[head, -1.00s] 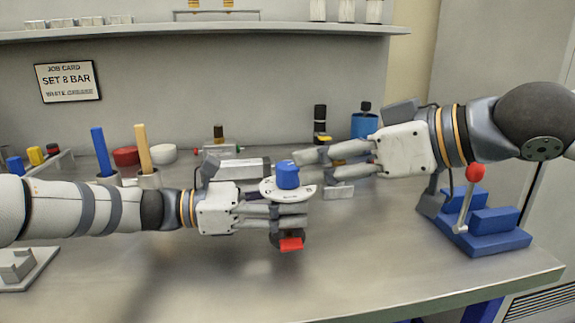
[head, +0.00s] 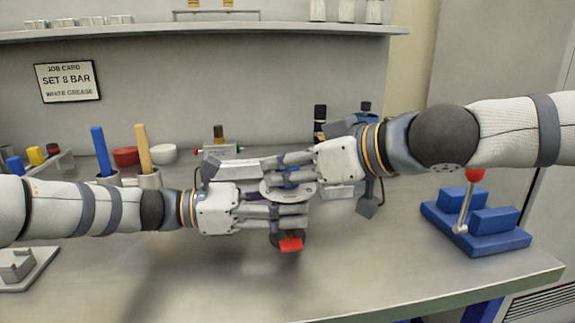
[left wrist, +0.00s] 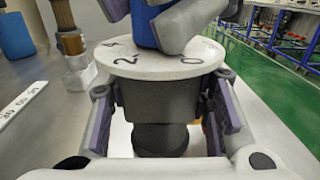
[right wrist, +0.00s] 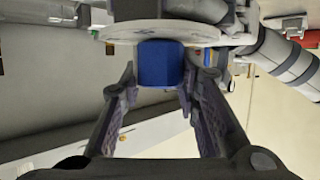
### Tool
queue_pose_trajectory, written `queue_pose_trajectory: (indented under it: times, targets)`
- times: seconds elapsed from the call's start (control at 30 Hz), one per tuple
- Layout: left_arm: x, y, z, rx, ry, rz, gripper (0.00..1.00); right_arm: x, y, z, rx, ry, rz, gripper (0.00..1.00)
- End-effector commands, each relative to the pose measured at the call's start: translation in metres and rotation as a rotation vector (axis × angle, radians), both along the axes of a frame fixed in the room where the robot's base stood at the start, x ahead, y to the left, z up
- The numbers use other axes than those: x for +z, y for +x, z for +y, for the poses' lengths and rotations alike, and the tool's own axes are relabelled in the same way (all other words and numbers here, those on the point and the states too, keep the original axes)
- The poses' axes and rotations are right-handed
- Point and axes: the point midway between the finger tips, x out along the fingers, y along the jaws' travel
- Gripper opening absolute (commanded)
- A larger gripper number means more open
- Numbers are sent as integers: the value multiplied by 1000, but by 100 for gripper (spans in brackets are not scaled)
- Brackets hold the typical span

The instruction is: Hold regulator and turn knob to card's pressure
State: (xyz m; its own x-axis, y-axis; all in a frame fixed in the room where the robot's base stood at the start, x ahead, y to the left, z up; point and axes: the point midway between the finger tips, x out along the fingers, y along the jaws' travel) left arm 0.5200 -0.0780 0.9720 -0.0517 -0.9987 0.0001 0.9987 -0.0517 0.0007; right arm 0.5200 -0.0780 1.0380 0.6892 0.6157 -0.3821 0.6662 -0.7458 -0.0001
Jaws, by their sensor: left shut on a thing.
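My left gripper (head: 306,215) is shut on the regulator's dark body (left wrist: 160,102) and holds it upright above the bench. Its round white dial (left wrist: 160,64) shows 0, 2 and 4 in the left wrist view; no pointer is clear. The blue knob (right wrist: 160,65) stands on the dial. My right gripper (head: 283,168) is open, with its fingers on either side of the knob; a small gap shows at the left finger. In the head view its fingers mostly hide the knob. The job card (head: 67,81) on the wall appears to read "SET 8 BAR, WHITE GREASE".
A blue fixture (head: 475,222) with a red-topped lever stands at the right of the bench. Blue and tan handled tools (head: 101,152), red and white pots (head: 126,156) and dark-capped bottles (head: 320,122) stand behind.

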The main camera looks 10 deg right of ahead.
Motion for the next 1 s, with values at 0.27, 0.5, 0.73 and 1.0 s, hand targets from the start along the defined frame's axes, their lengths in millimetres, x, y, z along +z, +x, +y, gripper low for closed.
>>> queue_pose_trajectory:
  times: [0.27, 0.5, 0.73, 1.0]
  targets:
    - [-5, 0, 0, 1, 8, 4, 20, -3, -1, 0, -18, -8, 6, 1]
    - [-4, 1, 0, 3, 7, 4, 20, -5, -1, 1, -134, -16, 10, 1]
    - [-4, 1, 0, 3, 5, 4, 20, -4, -1, 2, -337, -16, 2, 1]
    - [-3, 1, 0, 3, 4, 3, 20, -3, 0, 1, -597, -11, 0, 1]
